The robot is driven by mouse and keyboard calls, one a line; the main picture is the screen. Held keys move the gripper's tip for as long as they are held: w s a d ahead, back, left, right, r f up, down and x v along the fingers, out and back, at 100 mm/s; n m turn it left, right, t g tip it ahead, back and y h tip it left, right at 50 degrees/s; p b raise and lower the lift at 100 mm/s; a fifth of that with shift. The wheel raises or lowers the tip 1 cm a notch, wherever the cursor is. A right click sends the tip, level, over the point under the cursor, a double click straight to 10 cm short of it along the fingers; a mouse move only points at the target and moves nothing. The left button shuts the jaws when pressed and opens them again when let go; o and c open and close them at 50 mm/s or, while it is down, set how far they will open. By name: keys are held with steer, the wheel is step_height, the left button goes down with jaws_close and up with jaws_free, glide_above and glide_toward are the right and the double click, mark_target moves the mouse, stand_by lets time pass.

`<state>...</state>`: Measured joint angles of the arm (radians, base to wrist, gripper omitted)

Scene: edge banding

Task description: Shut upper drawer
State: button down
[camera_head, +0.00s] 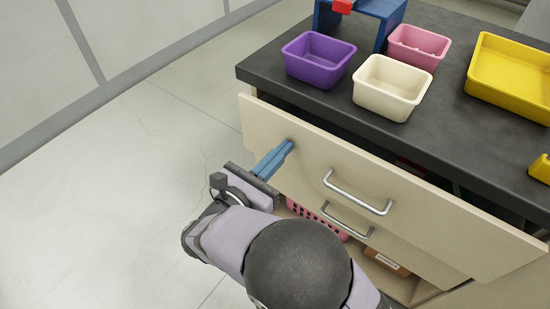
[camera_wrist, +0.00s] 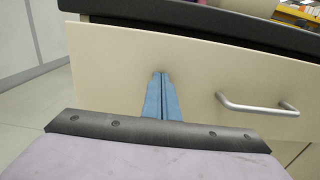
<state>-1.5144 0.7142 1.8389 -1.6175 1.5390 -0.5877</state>
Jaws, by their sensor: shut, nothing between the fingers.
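The upper drawer (camera_head: 400,195) has a cream front and a silver bar handle (camera_head: 358,192). It stands partly out from under the dark countertop, with a gap along its top edge. My gripper (camera_head: 288,146) has blue fingers pressed together, empty, with the tips at the left part of the drawer front, left of the handle. In the wrist view the shut fingers (camera_wrist: 160,80) point at the drawer front (camera_wrist: 110,60), and the handle (camera_wrist: 258,104) is to their right. The tips look close to or touching the panel; I cannot tell which.
A lower handle (camera_head: 347,219) is below, with a pink basket (camera_head: 318,220) and a brown box (camera_head: 388,262) in the open space underneath. On the countertop (camera_head: 430,150) are purple (camera_head: 319,60), cream (camera_head: 391,87), pink (camera_head: 418,46) and yellow (camera_head: 512,75) bins. The floor at left is clear.

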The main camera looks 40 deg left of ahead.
stand_by(0.3)
steer(key=w+p, duration=0.1)
steer(key=w, duration=0.3)
steer(key=shift+w, duration=0.3)
steer(key=shift+w+r, duration=0.1)
steer(key=shift+r, duration=0.05)
steer(key=p, duration=0.2)
glide_toward(293, 138)
steer(key=s, duration=0.1)
steer(key=s+f, duration=0.2)
steer(key=shift+s+a, duration=0.15)
steer(key=shift+a, duration=0.15)
